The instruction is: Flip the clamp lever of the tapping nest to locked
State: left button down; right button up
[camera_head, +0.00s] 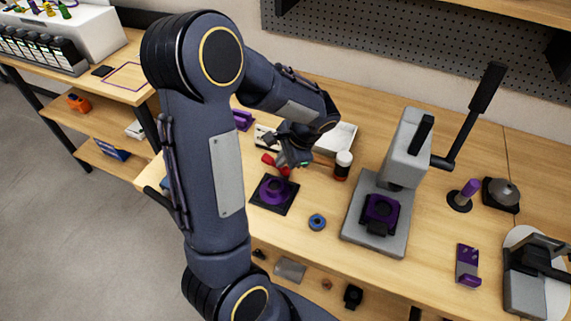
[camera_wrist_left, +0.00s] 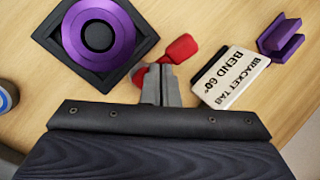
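The tapping nest (camera_head: 275,191) is a purple round part on a black square base on the bench; it also shows at the upper left of the left wrist view (camera_wrist_left: 98,36). Its red clamp lever (camera_head: 283,170) sticks out from the base's far side. In the left wrist view the red lever (camera_wrist_left: 181,48) has a wide end and a red part nearer the base. My left gripper (camera_head: 293,160) is at the lever. Its fingertips (camera_wrist_left: 160,72) are together and cover the lever's middle; contact is unclear. My right gripper is out of view.
A white sign reading "BRACKET TAB BEND 60°" (camera_wrist_left: 232,78) and a purple bracket (camera_wrist_left: 282,36) stand close to the fingers. A blue roll (camera_head: 317,222), a dark-bodied jar (camera_head: 342,166) and a grey press (camera_head: 402,150) stand to the right.

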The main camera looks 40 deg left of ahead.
pick_arm(q)
jog(key=shift+a+f, duration=0.1)
jog(key=shift+f, duration=0.25)
jog(key=shift+s, duration=0.1)
notch_tip(320, 180, up, 6)
jog(key=p, duration=0.4)
jog(key=shift+r+p, duration=0.1)
jog(key=shift+p, duration=0.3)
dwell(0.4)
jog(key=s+d+r+n+t+h, duration=0.3)
jog(key=s+d+r+h, duration=0.1)
jog(key=s+d, duration=0.3)
jog(key=s+d+r+n+t+h, duration=0.4)
jog(key=s+d, duration=0.3)
jog(key=d, duration=0.2)
jog(key=shift+r, duration=0.9)
